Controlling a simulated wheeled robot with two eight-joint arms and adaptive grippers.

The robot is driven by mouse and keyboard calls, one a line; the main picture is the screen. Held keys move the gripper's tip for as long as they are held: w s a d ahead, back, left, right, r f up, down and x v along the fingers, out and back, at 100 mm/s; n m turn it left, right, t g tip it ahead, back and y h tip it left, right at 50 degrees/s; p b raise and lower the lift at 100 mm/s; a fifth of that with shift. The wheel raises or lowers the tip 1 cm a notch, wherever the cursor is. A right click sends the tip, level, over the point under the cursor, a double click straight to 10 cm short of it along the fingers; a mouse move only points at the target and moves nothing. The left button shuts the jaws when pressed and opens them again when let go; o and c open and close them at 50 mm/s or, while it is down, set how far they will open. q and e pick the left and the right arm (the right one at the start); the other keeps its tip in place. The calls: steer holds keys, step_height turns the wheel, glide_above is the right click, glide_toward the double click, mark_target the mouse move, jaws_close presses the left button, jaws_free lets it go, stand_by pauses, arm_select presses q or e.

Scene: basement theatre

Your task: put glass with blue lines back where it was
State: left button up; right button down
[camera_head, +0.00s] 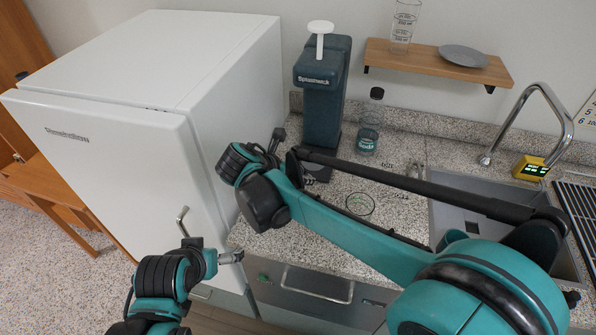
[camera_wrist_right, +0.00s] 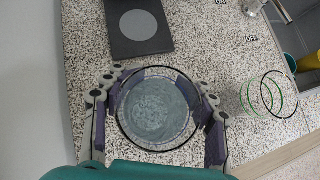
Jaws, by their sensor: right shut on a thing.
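My right gripper (camera_wrist_right: 155,104) is shut on a round glass (camera_wrist_right: 150,116), seen from above in the right wrist view. In the head view my right arm hides this glass and most of the gripper. My left gripper (camera_head: 230,257) is at the lower left, in front of the white fridge, and its fingers are too small to read.
A glass with green lines (camera_head: 359,204) stands on the counter to the right, also in the right wrist view (camera_wrist_right: 266,96). The dark dispenser (camera_head: 322,95) stands behind, beside a soda container (camera_head: 367,140). A wall shelf (camera_head: 420,61) holds a marked beaker (camera_head: 402,28) and a grey plate (camera_head: 463,55).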

steer(key=shift+f+b, duration=0.85)
steer(key=shift+f, duration=1.1)
steer(key=shift+f, duration=0.1)
steer(key=c, duration=0.5)
jaws_free()
